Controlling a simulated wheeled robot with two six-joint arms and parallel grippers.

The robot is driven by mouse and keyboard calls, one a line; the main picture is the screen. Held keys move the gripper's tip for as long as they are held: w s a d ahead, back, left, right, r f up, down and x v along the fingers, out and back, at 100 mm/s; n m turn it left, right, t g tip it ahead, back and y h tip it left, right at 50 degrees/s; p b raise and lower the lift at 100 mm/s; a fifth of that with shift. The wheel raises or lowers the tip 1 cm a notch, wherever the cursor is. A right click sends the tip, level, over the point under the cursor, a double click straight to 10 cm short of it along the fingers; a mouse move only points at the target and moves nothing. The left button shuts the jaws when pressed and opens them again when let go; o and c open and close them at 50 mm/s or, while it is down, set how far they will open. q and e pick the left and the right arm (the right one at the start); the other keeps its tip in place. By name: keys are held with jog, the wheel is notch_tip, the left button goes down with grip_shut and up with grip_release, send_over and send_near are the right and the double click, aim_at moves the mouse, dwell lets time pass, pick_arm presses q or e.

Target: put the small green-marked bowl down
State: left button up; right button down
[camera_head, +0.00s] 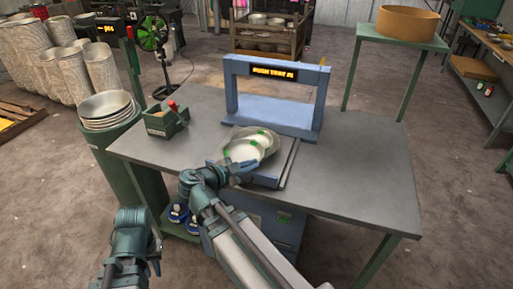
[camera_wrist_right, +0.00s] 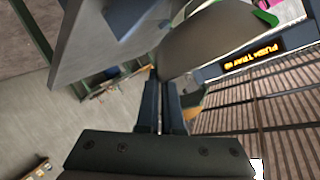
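The small green-marked bowl (camera_head: 243,150) is pale metal with green marks on its rim. In the head view it is over the blue tray at the front middle of the table, and a larger metal rim shows behind it. My right gripper (camera_head: 238,172) is at its near edge. In the right wrist view my right gripper (camera_wrist_right: 161,108) has its fingers close together on the rim of the bowl (camera_wrist_right: 212,42). Whether the bowl touches the surface beneath is hidden. My left gripper (camera_head: 155,262) hangs low at the left, away from the table; its opening is unclear.
A blue frame with a lit sign (camera_head: 273,73) stands behind the bowl. A green box (camera_head: 166,122) with a red item sits on the table's left. Stacked bowls (camera_head: 107,108) stand on a green stand to the left. The table's right side (camera_head: 360,170) is clear.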

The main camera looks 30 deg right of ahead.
jog(key=w+d, duration=0.3)
jog(key=w+d+f+b, duration=0.1)
jog(key=w+d, duration=0.6)
jog(key=w, duration=0.1)
jog(key=shift+d+f, duration=0.15)
jog(key=shift+f, duration=0.05)
jog(key=f+b, duration=0.2)
jog(key=b, duration=0.1)
jog(key=shift+w+d+f, duration=0.2)
jog(key=shift+d+f, duration=0.1)
jog(key=shift+f, duration=0.1)
jog(key=shift+f+b, duration=0.4)
jog(key=shift+b, duration=0.1)
jog(key=shift+f, duration=0.25)
jog(key=c, duration=1.1)
grip_release()
jog(key=shift+o, duration=0.2)
jog(key=shift+r, duration=0.15)
